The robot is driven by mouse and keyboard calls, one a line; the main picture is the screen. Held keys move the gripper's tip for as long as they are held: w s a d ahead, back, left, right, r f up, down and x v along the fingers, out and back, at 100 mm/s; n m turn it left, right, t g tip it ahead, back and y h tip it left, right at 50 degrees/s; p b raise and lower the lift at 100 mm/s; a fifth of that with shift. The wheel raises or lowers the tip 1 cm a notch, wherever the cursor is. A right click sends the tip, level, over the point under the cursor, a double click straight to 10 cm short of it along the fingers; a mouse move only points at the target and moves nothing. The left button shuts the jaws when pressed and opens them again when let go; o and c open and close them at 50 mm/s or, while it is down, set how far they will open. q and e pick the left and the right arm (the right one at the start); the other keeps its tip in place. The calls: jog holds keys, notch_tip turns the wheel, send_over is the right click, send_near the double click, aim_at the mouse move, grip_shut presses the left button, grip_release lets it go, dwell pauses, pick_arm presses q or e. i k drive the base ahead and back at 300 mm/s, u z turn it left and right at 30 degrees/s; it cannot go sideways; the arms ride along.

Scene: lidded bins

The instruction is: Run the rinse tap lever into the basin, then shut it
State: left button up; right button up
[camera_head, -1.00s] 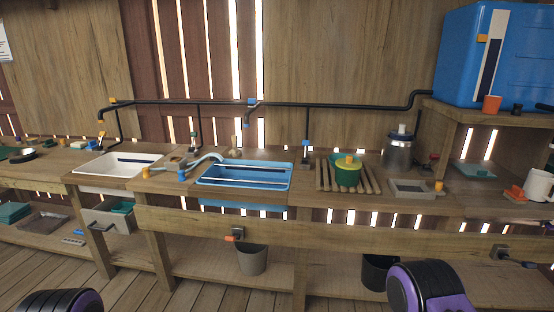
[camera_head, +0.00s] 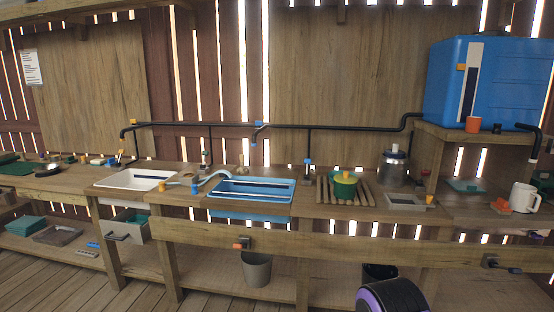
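A blue basin (camera_head: 284,198) is set in the wooden counter at the middle, with dark and white bands inside. A white basin (camera_head: 100,183) is to its left. A pale curved spout (camera_head: 212,176) with orange and blue parts at its left end reaches toward the blue basin. A pipe outlet with a blue top (camera_head: 257,126) hangs from the black pipe above the blue basin; another with an orange top (camera_head: 133,122) is above the white basin. I cannot tell which part is the rinse tap lever, or whether water runs. Neither gripper is in view; a purple and black part of mine shows at the bottom right.
A slatted rack with a green pot (camera_head: 344,187), a metal canister (camera_head: 394,167) and a grey tray (camera_head: 406,201) are right of the blue basin. A white mug (camera_head: 524,197) and a blue tank (camera_head: 487,85) are farther right.

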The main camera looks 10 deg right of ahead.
aim_at(306, 161)
jog(key=u, duration=0.4)
jog(key=i, duration=1.75)
jog(key=z, duration=0.8)
